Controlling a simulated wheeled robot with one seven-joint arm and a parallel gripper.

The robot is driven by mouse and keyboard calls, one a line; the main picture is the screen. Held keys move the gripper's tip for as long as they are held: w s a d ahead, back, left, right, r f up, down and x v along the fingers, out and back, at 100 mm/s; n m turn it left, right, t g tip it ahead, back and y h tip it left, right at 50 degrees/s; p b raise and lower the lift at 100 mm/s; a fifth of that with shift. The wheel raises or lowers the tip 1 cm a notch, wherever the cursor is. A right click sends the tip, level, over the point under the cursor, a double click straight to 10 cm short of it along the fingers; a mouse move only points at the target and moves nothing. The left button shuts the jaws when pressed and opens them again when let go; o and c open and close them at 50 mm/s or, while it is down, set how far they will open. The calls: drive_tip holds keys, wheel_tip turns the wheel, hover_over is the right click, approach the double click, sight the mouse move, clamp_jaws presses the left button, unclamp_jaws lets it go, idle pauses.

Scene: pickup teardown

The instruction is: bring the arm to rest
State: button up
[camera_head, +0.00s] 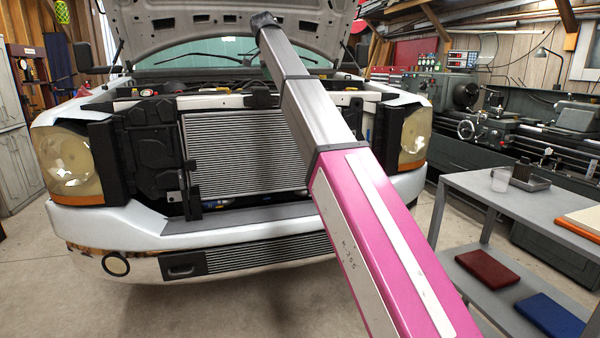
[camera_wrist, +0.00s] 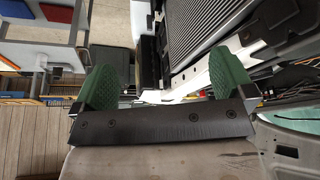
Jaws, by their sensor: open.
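My arm (camera_head: 370,215), pink at its lower part and grey higher up, reaches from the bottom right of the head view up to the raised hood of the truck. The dark far end of the arm shows near the hood. I cannot make out the gripper's fingers there. In the wrist view my gripper (camera_wrist: 165,70) shows two green ribbed fingers set wide apart. They are open, and nothing is held between them. Beyond them is the truck's front, with the radiator (camera_wrist: 205,40) at the top of that view.
The truck's radiator (camera_head: 245,152) and bumper (camera_head: 240,228) are ahead. A grey table (camera_head: 535,212) stands at the right with a red item (camera_head: 488,268) and a blue item (camera_head: 550,316) on its lower shelf. A lathe (camera_head: 500,125) stands behind. Floor at left is clear.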

drive_tip(key=s+d+f+n+g, duration=0.15)
drive_tip(key=d+f, duration=0.35)
drive_tip(key=f, duration=0.9)
drive_tip(key=s+d+f+n+y, duration=0.1)
drive_tip(key=s+d+f+n, duration=0.3)
drive_tip(key=f, duration=1.1)
drive_tip(key=s+d+f+m, duration=0.1)
drive_tip(key=d+f, duration=0.5)
drive_tip(key=f, duration=0.8)
drive_tip(key=s+d+f+n, duration=0.1)
drive_tip(key=s+d+f, duration=0.3)
drive_tip(key=s+f, duration=0.4)
drive_tip(key=s+d+f+n+g+y, duration=0.1)
drive_tip(key=s+d+f+n, duration=0.1)
drive_tip(key=s+f, duration=0.6)
drive_tip(key=s+d+f+n+y, duration=0.1)
drive_tip(key=s+d+f, duration=0.4)
drive_tip(key=s+f, duration=0.4)
wheel_tip(320, 180, down, 2)
drive_tip(key=shift+d+f+g, duration=0.25)
drive_tip(key=shift+d+g, duration=0.1)
